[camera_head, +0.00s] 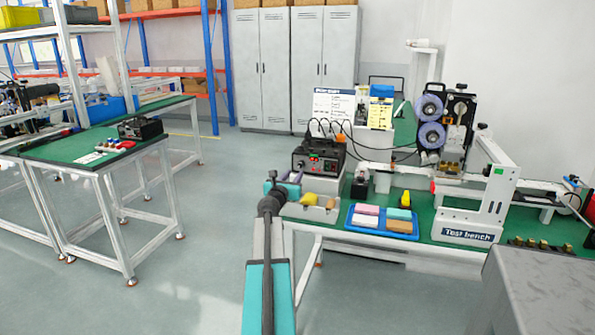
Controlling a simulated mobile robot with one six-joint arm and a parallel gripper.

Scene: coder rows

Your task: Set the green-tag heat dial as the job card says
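A black control box (318,157) with a red display and small knobs stands at the back left of the green-topped bench. Its dials and any green tag on them are too small to tell apart. A white printed card (333,106) stands upright behind the box; its text is not readable here. My arm reaches up from the bottom middle, and its dark end with my gripper (271,178) is at the bench's left edge, in front of and left of the box. It appears apart from the box. I cannot see the fingers clearly.
A grey bin (312,212) with yellow items and a blue tray (362,227) of coloured blocks lie at the front. The white test bench frame (496,190) and a coder with purple reels (430,120) stand to the right. A second black box (140,128) is on the left table.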

